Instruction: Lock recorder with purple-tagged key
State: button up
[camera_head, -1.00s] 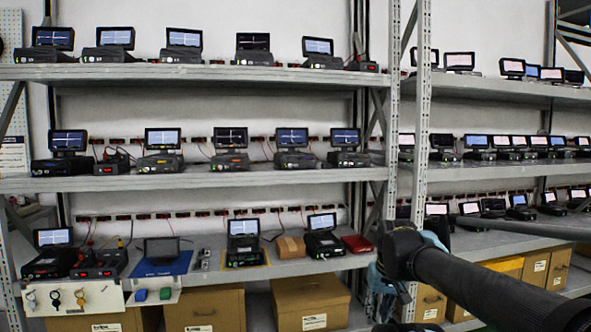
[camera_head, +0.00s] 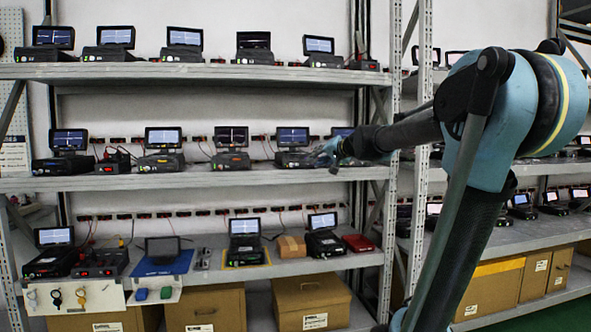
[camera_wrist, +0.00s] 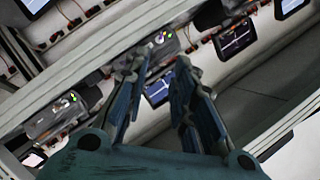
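Several keys (camera_head: 56,297) hang on a white panel at the front of the lower shelf, far left. A purple tag cannot be made out on any of them. Many recorders with small screens stand on the shelves; which one the key fits is not clear. One recorder (camera_head: 244,243) stands on a yellow-edged mat on the lower shelf, and a dark-screened unit (camera_head: 162,248) on a blue mat. My gripper (camera_head: 328,152) is in front of the middle shelf's right part. In the wrist view my gripper (camera_wrist: 158,72) has its fingers apart with nothing between them.
A cardboard box (camera_head: 291,246) and a red box (camera_head: 358,243) sit on the lower shelf. A blue tag (camera_head: 140,294) and a green tag (camera_head: 166,292) lie at its front. Large boxes (camera_head: 311,300) fill the bottom.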

aim_at(293, 165)
jog(key=x, duration=1.7)
jog(key=shift+a, duration=0.2)
jog(key=shift+w, duration=0.1)
grip_shut()
